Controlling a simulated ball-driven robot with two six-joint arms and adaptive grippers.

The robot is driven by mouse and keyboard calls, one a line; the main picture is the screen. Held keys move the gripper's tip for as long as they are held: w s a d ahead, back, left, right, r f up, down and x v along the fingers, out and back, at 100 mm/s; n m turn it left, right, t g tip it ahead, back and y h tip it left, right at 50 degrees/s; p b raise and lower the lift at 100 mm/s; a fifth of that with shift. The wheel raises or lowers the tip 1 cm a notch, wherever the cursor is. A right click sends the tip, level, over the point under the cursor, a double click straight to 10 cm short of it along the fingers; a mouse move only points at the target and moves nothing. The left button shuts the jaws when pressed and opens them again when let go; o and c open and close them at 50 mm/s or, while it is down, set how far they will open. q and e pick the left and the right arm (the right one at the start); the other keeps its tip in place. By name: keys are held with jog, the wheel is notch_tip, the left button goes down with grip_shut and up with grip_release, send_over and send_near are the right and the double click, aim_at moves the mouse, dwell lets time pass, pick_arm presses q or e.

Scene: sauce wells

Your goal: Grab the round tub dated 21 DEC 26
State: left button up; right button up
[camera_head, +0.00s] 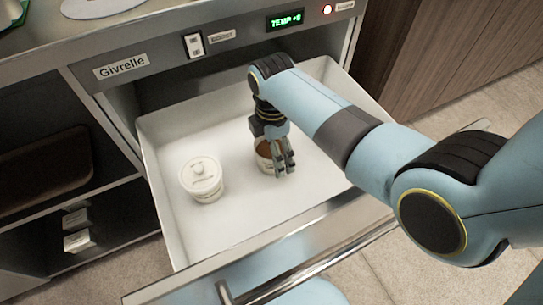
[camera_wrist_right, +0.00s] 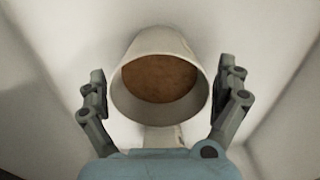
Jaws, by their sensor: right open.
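In the head view a white round tub with a lid (camera_head: 202,180) stands upright on the left of the open white drawer (camera_head: 235,215); its label is too small to read. A second round tub (camera_head: 264,150), open with brown contents, stands to its right, partly hidden by my right gripper (camera_head: 284,163). In the right wrist view this open tub (camera_wrist_right: 160,110) lies between the two fingers of my right gripper (camera_wrist_right: 166,92), which is open with a gap on each side. No date shows on it. My left gripper is not in view.
The drawer's front wall and metal handle (camera_head: 330,258) stand on the near side. The counter with the Givrelle label (camera_head: 121,67) and a green display (camera_head: 286,20) is above the drawer. A dark shelf (camera_head: 45,165) is at the left. The drawer floor around the tubs is clear.

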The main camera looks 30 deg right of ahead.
jog(key=shift+f, duration=0.7)
jog(key=c, duration=1.3)
jog(key=shift+o, duration=0.2)
